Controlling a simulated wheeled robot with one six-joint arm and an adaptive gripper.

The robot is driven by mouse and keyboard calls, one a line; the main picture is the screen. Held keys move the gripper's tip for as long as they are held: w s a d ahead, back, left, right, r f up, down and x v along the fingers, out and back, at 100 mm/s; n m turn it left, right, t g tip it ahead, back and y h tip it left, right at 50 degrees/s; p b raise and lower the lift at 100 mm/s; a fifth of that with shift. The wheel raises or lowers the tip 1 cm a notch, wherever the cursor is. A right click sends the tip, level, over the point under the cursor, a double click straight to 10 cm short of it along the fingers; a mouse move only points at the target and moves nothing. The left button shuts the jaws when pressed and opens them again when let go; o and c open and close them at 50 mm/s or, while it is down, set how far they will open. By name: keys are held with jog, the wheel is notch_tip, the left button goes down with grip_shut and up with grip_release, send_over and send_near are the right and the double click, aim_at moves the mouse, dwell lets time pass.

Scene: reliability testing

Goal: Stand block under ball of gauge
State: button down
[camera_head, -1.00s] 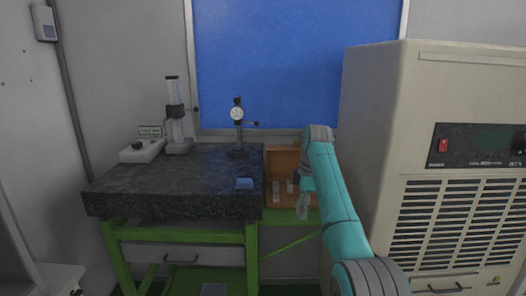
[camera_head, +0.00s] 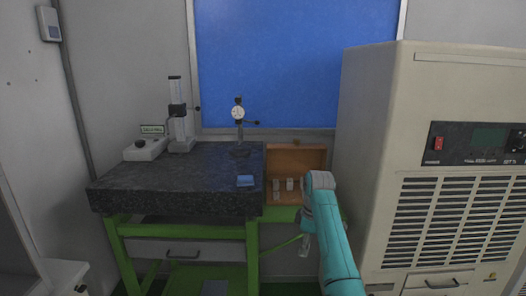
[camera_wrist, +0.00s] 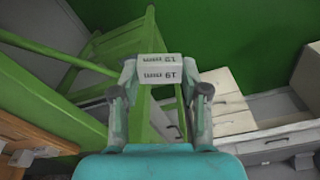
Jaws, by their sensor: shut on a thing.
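My gripper (camera_wrist: 158,76) is shut on a pale block (camera_wrist: 160,68) with dark printed marks, which spans the two fingertips in the wrist view. In the head view my gripper (camera_head: 308,246) hangs low, right of the granite plate and below its top; the block is not clear there. The dial gauge (camera_head: 238,113) stands on its post at the back right of the granite plate (camera_head: 165,172). Its ball tip is too small to make out. My gripper is well apart from the gauge.
A wooden case (camera_head: 314,160) with several pale blocks stands right of the plate. A blue item (camera_head: 245,181) lies near the plate's right front. A taller stand (camera_head: 180,125) is at the back. A large beige cabinet (camera_head: 435,120) bounds the right. The plate's middle is clear.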

jog(key=s+d+f+m, duration=0.2)
jog(key=s+f+m, duration=0.5)
jog(key=s+f, duration=0.7)
jog(key=s+d+f+m+t+h, duration=0.1)
jog(key=s+d+f+m, duration=0.2)
jog(key=s+f+m, duration=0.4)
jog(key=s+f, duration=0.7)
jog(key=f, duration=0.3)
jog(key=shift+s+f, duration=0.15)
jog(key=shift+s, duration=0.2)
